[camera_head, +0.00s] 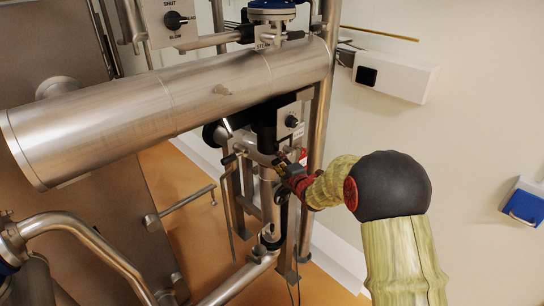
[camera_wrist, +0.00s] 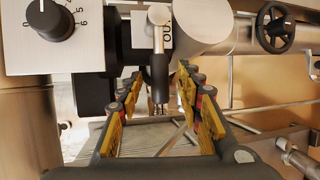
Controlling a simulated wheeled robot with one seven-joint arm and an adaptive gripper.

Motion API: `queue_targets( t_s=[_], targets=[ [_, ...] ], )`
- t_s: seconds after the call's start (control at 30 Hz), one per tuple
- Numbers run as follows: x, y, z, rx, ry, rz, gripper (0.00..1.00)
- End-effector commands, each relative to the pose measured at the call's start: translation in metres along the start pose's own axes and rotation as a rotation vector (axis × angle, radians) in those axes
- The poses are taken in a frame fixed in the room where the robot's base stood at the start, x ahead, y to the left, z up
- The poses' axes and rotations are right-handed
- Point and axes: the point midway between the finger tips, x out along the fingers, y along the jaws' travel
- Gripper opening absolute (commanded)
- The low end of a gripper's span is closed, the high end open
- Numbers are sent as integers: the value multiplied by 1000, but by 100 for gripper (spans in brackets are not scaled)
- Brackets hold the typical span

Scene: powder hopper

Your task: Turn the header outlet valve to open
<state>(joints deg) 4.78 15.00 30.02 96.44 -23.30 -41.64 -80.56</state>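The outlet valve shows in the wrist view as a pipe body with a partly hidden label (camera_wrist: 167,30) that starts "OU". My gripper (camera_wrist: 160,88) is open, with yellow-padded fingers to the left and right of the lever's lower end. I see no clear contact between the pads and the lever. In the head view my gripper (camera_head: 290,168) is below the large steel header (camera_head: 165,105), beside the vertical pipe. There the valve is small and its lever hard to make out.
A white plate with a black numbered knob (camera_wrist: 48,18) is close at upper left in the wrist view. A black handwheel (camera_wrist: 275,27) is at upper right. In the head view a knob marked SHUT (camera_head: 176,20) is above the header. Pipes crowd the left; the right wall side is clearer.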

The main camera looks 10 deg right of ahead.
Motion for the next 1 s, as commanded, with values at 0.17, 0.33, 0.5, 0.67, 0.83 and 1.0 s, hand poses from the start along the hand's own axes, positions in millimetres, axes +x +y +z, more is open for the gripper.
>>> queue_targets(
  t_s=[0.17,0.33,0.5,0.67,0.83,1.0],
  targets=[
    [26,0,0,1,-1,-2,36],
    [46,0,0,1,-1,-1,36],
    [59,0,0,1,-1,-3,36],
    [62,0,0,1,-1,-2,36],
    [62,0,0,2,-1,-2,36],
    [62,0,0,2,-2,-2,28]
  ],
)
